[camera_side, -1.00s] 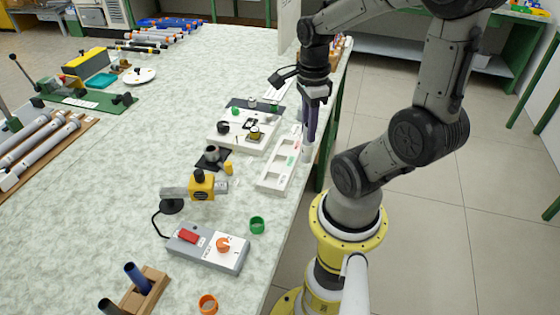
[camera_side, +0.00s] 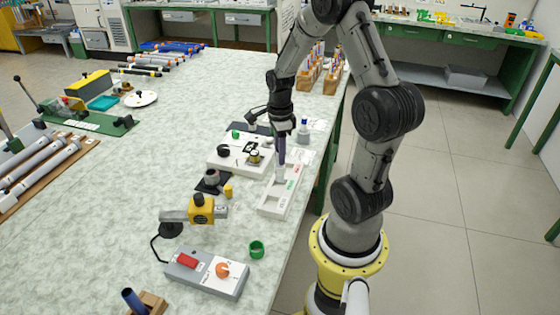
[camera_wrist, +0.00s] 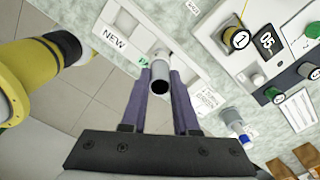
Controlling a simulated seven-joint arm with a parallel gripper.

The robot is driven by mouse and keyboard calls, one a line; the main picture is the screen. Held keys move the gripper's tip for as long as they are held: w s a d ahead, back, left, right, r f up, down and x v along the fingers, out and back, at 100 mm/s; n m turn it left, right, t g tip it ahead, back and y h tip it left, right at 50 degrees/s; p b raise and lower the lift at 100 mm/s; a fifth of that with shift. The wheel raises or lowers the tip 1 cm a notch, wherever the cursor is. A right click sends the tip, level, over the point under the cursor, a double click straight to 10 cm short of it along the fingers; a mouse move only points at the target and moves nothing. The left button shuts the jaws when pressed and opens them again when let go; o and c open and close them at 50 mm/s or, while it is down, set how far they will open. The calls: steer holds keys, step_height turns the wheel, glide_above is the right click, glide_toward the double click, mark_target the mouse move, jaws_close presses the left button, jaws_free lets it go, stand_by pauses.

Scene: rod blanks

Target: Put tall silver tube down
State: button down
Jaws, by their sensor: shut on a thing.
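The silver tube (camera_wrist: 160,74) is between the purple fingers of my gripper (camera_wrist: 160,88) in the wrist view, its dark open end facing the camera. In the side view my gripper (camera_side: 281,161) points down with the tube's pale lower part (camera_side: 280,174) below the fingertips. It is over the white slotted tray (camera_side: 271,207), toward the tray's far end. The tray (camera_wrist: 128,22) carries a "NEW" label and a green mark in the wrist view. I cannot tell whether the tube's bottom touches the tray.
A white panel with dark round parts (camera_side: 228,163) lies left of the tray. A small bottle (camera_side: 303,129) stands behind my gripper. The table's right edge is close to the tray.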

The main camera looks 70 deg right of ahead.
steer(key=shift+f, duration=1.5)
steer(key=c, duration=0.7)
jaws_free()
steer(key=shift+f, duration=0.15)
steer(key=shift+o, duration=0.2)
